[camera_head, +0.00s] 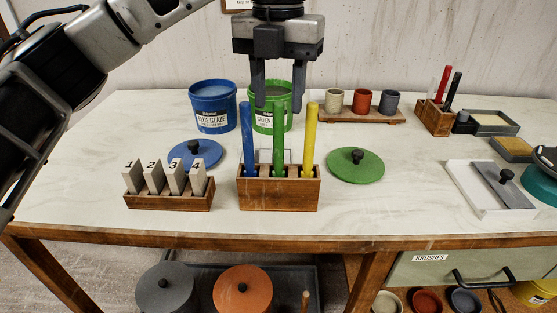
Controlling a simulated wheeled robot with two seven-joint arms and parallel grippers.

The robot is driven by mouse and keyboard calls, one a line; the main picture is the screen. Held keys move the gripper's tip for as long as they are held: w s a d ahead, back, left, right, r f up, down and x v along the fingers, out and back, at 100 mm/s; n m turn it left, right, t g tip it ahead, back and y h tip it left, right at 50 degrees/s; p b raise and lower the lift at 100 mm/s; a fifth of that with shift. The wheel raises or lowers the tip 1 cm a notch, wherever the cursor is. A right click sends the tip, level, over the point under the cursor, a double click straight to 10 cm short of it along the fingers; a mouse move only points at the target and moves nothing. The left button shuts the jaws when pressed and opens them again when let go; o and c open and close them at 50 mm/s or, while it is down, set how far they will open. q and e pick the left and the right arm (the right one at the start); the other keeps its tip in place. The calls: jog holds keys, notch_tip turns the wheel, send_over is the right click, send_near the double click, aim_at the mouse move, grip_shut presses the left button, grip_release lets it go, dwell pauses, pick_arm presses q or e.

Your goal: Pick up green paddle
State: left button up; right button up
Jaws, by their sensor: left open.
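The green paddle (279,140) stands upright in a wooden holder (279,196) on the table, between a blue paddle (246,140) on its left and a yellow paddle (309,140) on its right. Only their upper handles show; their lower ends are hidden in the holder. My left gripper (279,103) points down above the holder, in front of the green glaze bucket. Its two fingers are apart, one to each side of the green paddle's top in the picture. I cannot tell whether they touch it. My right gripper is not in view.
A blue glaze bucket (213,107) and a green glaze bucket (266,121) stand behind the holder. Blue (207,154) and green (367,168) lids lie to its sides. A numbered tag block (168,201) stands at left. The table's front centre right is clear.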

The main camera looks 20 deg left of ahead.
pick_arm(q)
send_over(278, 172)
jog(key=shift+w+a+f, duration=0.1)
jog(key=shift+w+f, duration=0.1)
jog(key=shift+f, duration=1.55)
jog(key=shift+w+f, duration=0.15)
jog(key=shift+f, duration=1.55)
grip_shut()
